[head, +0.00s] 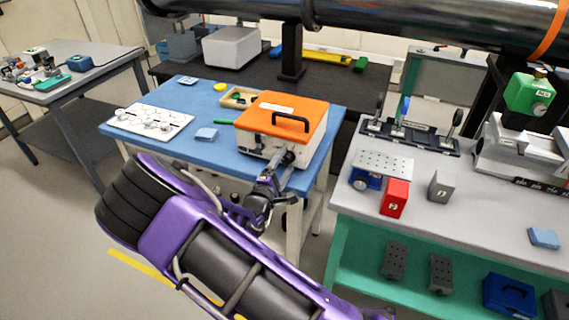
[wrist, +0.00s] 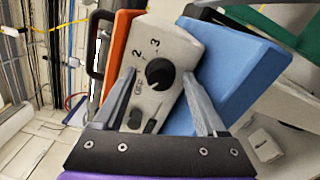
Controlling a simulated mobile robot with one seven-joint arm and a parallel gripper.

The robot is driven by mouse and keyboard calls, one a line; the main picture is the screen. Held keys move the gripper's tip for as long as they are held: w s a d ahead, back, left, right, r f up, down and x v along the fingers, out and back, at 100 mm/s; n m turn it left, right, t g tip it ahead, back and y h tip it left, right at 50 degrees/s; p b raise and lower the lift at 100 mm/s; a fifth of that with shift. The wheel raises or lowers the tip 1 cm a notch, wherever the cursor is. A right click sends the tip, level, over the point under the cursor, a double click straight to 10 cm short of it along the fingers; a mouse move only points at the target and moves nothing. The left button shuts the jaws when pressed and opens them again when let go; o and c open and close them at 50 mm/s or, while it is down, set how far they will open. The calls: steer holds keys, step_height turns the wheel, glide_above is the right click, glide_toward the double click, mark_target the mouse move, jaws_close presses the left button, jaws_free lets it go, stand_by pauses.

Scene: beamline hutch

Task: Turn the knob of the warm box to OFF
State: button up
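The warm box is a pale box with an orange lid (head: 292,115) and a black handle, on the blue table. Its pale front panel (wrist: 180,45) fills the middle of the wrist view. A round black knob (wrist: 159,73) sits on it, with the marks 2, 3 and a partly hidden word that looks like OFF around it. Which mark the knob points at is too small to tell. Smaller black controls (wrist: 135,119) lie below the knob. My gripper (wrist: 158,76) is open, with one finger on each side of the knob in the picture. I cannot tell whether they touch it.
The blue table (head: 205,150) also holds a white tray (head: 150,122) of round items, a light blue block (head: 206,134) and a wooden tray (head: 238,97). A grey bench (head: 470,190) stands close on the right. A large dark pipe (head: 400,18) runs overhead.

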steer(key=shift+s, duration=0.1)
steer(key=v, duration=1.7)
steer(key=shift+s, duration=0.15)
